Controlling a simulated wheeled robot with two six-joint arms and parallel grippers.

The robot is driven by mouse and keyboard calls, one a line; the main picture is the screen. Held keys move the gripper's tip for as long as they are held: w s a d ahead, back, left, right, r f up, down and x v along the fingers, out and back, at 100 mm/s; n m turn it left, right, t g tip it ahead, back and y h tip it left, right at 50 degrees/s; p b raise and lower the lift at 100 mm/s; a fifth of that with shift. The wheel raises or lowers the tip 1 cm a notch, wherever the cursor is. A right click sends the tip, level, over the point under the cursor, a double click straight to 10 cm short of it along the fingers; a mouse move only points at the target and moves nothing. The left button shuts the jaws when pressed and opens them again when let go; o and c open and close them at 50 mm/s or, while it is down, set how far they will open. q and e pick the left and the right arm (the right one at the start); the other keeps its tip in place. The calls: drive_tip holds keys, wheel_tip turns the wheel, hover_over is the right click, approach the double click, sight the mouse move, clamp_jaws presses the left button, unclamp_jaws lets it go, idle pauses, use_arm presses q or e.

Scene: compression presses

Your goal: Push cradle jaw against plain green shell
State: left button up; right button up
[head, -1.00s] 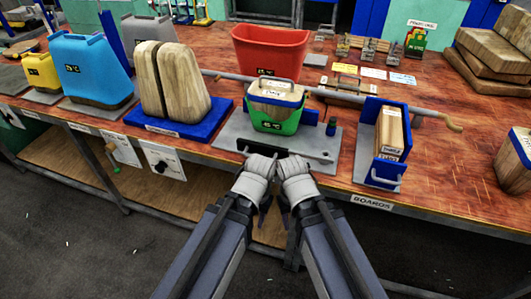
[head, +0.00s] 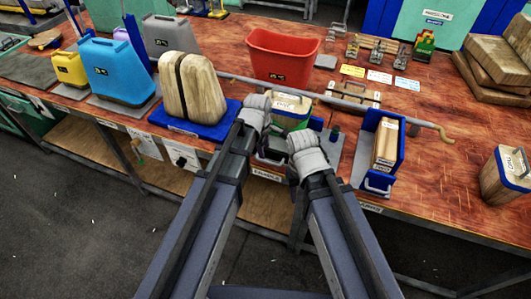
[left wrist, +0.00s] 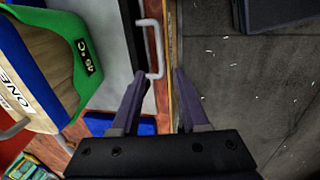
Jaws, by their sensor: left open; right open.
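The green shell (head: 299,124) holds a labelled wooden block on the grey cradle at the bench's front edge. My left arm hides its left side in the head view. In the left wrist view the shell (left wrist: 75,68), marked 45 °C, stands at the left. The dark cradle jaw (left wrist: 131,30), with a pale bar handle (left wrist: 157,48), lies to its right, apart from the shell. My left gripper (left wrist: 158,85) is open, its fingertips close to the handle's lower end. In the head view my left gripper (head: 266,134) is at the cradle; my right gripper (head: 293,180) is lower right. Their fingertips are mostly hidden.
A blue base with a split wooden block (head: 193,88) stands left of the cradle. A blue holder (head: 399,150) with boards stands right. A red bin (head: 282,57) and a long crank rod (head: 350,105) lie behind.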

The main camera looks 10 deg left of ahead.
sight(266, 161)
use_arm(q)
drive_tip(key=shift+f, duration=0.15)
drive_tip(key=f+b, duration=0.2)
drive_tip(key=w+f+b, duration=0.1)
drive_tip(key=f+b, duration=0.4)
drive_tip(key=shift+w+d+f+b, duration=0.2)
drive_tip(key=shift+w+f+b, duration=0.05)
drive_tip(key=shift+b, duration=0.15)
clamp_jaws()
idle(0.4)
